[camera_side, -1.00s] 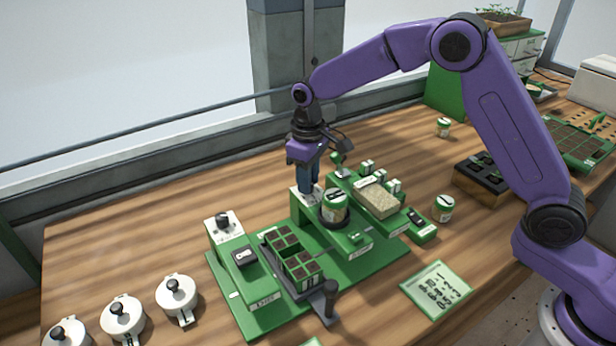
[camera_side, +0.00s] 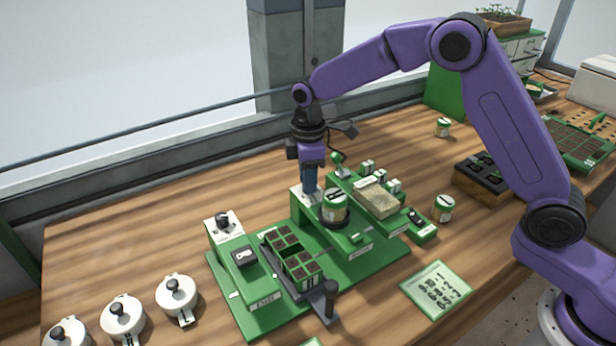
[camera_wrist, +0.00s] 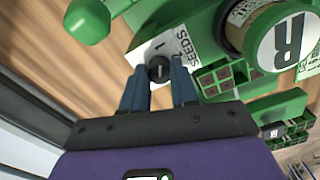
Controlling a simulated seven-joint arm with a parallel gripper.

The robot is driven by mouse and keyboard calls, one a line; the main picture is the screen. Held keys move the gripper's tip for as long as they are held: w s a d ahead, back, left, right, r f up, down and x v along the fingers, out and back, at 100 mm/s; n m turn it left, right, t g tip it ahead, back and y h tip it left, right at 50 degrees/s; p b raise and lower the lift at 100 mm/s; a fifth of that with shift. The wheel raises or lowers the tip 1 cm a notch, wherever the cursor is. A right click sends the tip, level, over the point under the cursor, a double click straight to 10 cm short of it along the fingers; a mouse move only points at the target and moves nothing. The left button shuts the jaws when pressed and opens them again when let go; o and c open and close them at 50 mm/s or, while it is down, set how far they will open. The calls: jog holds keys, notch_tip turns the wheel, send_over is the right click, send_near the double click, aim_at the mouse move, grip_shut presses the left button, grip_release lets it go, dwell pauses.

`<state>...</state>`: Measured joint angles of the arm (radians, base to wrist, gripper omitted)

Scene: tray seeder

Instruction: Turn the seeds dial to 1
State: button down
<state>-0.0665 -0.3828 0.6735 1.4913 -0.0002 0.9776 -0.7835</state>
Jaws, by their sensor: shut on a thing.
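The seeds dial (camera_wrist: 159,70) is a small dark round knob on a white plate (camera_wrist: 178,47) marked SEEDS, with a 1 and a 2 readable in the wrist view. My gripper (camera_wrist: 160,74) points down with its blue fingers on either side of the knob and is shut on it. In the side view my gripper (camera_side: 310,190) hides the knob, and part of the white plate (camera_side: 298,199) shows below. I cannot tell clearly which number the dial's mark points to.
A jar labelled R (camera_wrist: 287,40) stands close beside the plate; it also shows in the side view (camera_side: 334,208). A second dial (camera_side: 223,222) sits on the left green unit. A tray of dark cells (camera_side: 286,242) lies between the units. Several white lidded pots (camera_side: 122,318) stand at lower left.

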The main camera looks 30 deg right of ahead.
jog(key=shift+r, duration=0.15)
dwell(0.3)
jog(key=c, duration=0.9)
grip_release()
jog(key=shift+o, duration=0.2)
notch_tip(320, 180, up, 17)
jog(key=shift+r, duration=0.15)
jog(key=shift+s, duration=0.1)
jog(key=s+d+f, duration=0.3)
jog(key=s+d, duration=0.2)
jog(key=s, duration=0.7)
jog(key=s+d+f+m, duration=0.1)
jog(key=s+d+f, duration=0.3)
jog(key=s, duration=0.8)
jog(key=s+d+f, duration=0.4)
jog(key=s+d, duration=0.1)
jog(key=s, duration=0.7)
jog(key=shift+s+d+m, duration=0.25)
jog(key=shift+d+m, duration=0.05)
jog(key=shift+d, duration=0.05)
